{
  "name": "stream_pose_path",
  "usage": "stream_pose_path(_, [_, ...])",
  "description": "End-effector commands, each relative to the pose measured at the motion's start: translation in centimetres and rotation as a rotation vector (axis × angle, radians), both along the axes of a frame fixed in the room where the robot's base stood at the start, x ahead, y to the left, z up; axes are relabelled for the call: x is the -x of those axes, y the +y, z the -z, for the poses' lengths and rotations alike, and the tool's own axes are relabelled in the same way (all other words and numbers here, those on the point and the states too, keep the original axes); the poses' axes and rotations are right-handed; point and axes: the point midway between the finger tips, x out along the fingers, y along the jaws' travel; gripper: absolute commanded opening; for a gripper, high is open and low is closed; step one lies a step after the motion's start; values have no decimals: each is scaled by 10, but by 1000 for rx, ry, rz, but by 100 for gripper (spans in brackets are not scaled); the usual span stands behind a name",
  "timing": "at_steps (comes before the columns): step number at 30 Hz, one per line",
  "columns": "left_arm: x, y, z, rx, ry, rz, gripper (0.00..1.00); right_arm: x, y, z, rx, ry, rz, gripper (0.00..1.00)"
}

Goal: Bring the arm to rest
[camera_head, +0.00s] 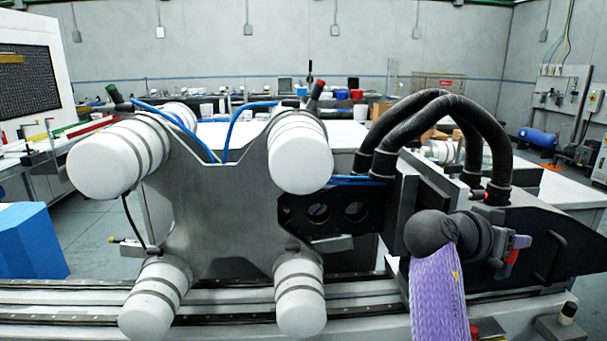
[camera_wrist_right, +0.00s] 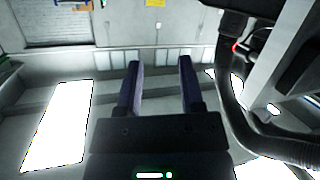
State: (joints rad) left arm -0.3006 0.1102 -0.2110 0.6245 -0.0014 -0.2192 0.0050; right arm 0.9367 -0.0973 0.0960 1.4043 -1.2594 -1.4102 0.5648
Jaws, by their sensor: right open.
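My right gripper (camera_wrist_right: 160,64) shows in the right wrist view with its two dark purple fingers apart and nothing between them. In the head view my right arm comes up from the bottom right in a purple sleeve, in front of the machine. It bends at a dark rounded joint, and the far part points right. My left arm and left gripper are not in view. The label machine (camera_head: 225,215) has a grey metal plate with several white rollers (camera_head: 300,160).
Thick black hoses (camera_head: 432,110) arch just behind my right arm; a black hose (camera_wrist_right: 235,115) also runs close on the right in the wrist view. Metal rails (camera_head: 90,300) cross the front. A blue block (camera_head: 30,240) stands at the left. Benches with clutter line the back wall.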

Motion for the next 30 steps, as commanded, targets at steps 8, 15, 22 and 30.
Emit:
stream_pose_path(8, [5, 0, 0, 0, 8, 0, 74, 67, 25, 167, -202, 343, -294, 49])
stream_pose_path(15, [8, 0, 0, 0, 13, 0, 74, 167, 80, 258, -403, 633, -643, 49])
stream_pose_path(22, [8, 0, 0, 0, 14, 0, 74, 249, 127, 283, -564, 805, -904, 49])
stream_pose_path(30, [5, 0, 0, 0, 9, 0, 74, 302, 161, 310, -697, 918, -1084, 49])
